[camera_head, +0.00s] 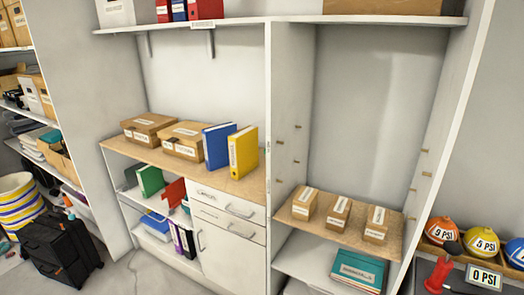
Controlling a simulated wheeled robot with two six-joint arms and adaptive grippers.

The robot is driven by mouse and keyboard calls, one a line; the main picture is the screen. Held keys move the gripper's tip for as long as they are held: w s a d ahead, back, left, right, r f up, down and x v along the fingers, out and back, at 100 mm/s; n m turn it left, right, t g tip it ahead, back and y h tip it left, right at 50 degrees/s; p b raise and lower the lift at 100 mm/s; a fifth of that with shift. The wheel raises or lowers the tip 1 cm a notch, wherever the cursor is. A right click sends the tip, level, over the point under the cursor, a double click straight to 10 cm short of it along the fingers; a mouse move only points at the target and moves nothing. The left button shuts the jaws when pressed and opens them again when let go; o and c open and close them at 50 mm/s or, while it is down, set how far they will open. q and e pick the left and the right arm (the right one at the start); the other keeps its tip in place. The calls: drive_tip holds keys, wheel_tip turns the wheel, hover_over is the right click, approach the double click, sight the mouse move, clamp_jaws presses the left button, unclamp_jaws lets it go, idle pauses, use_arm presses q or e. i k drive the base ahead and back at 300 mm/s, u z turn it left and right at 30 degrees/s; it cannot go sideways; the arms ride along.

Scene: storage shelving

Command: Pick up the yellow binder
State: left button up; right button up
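The yellow binder (243,153) stands upright on the wooden counter (228,186) of the middle shelving unit, near the counter's right end. A blue binder (216,146) stands upright just left of it. A white label shows on the yellow binder's spine. Neither of my grippers is in view.
Two cardboard boxes (183,142) sit on the counter left of the binders. A white divider panel (268,130) rises right of the yellow binder. Drawers (228,212) are below. A black suitcase (62,250) stands on the floor at left. Balls (481,241) lie at far right.

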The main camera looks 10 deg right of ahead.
sight(243, 144)
drive_tip(key=z, duration=0.65)
drive_tip(key=i, duration=0.5)
